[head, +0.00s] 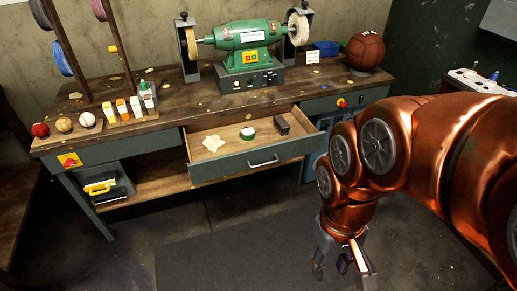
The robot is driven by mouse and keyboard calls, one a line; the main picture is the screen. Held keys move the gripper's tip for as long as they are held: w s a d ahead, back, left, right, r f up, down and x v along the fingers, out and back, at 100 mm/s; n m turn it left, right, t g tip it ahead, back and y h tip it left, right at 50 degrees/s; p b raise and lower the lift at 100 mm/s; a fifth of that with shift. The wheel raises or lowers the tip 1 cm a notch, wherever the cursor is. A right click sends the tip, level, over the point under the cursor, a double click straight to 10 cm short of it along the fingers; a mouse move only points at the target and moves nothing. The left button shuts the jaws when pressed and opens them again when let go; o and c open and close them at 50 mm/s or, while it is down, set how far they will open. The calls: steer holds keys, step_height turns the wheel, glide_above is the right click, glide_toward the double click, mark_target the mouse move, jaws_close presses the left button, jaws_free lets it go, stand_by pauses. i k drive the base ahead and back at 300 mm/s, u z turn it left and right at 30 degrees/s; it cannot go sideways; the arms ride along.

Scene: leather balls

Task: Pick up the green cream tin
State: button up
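A small round tin with green and a pale top, likely the green cream tin (248,133), sits in the open drawer (254,165) of the workbench. It lies in the middle of the drawer, between a pale cloth-like piece (213,143) and a dark block (282,125). My gripper (344,272) hangs low over the floor, in front and to the right of the drawer, well apart from the tin. Its fingers are spread and point down, and I see nothing held between them.
The workbench (165,88) carries a green grinder (243,36), a brown ball (366,51), several small balls and a rack of bottles (131,113) at left. The drawer's front panel stands out from the bench. Floor in front is clear.

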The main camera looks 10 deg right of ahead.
mark_target(248, 134)
steer(key=z, duration=1.45)
steer(key=i, duration=1.4)
steer(key=u, duration=3.6)
